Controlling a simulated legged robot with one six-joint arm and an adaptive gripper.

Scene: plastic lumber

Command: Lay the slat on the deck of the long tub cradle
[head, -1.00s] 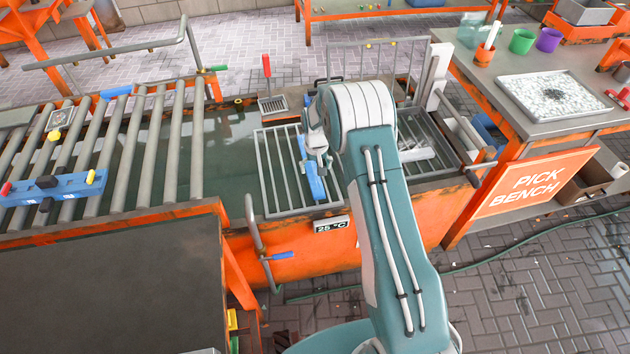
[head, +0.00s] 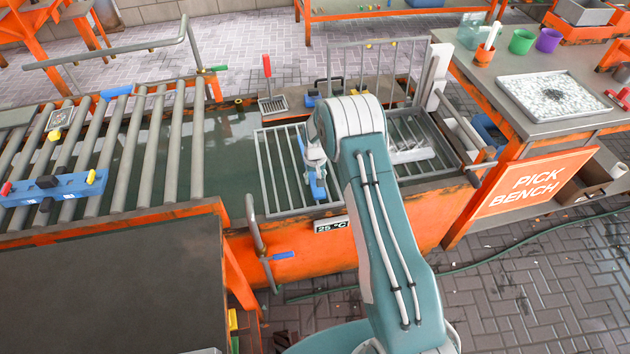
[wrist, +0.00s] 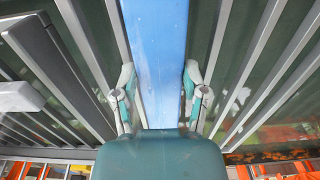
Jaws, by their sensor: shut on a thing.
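The slat is a long flat blue bar (head: 318,188) over the bars of a grey barred rack (head: 268,165) in the orange tub, which looks like the cradle deck. My gripper (head: 314,168) is on the slat, pointing down. In the wrist view the slat (wrist: 160,35) runs straight away from me between the two fingers (wrist: 160,85), roughly parallel to the deck bars (wrist: 240,60). My gripper is shut on it. Whether the slat touches the bars or hangs just above them I cannot tell. My arm hides part of the rack's right side.
A second barred rack (head: 440,150) with grey pieces lies to the right. A roller conveyor (head: 125,150) with a blue tool (head: 60,187) is left. The pick bench (head: 540,80) stands right. A red-handled tool (head: 267,75) rises behind the tub.

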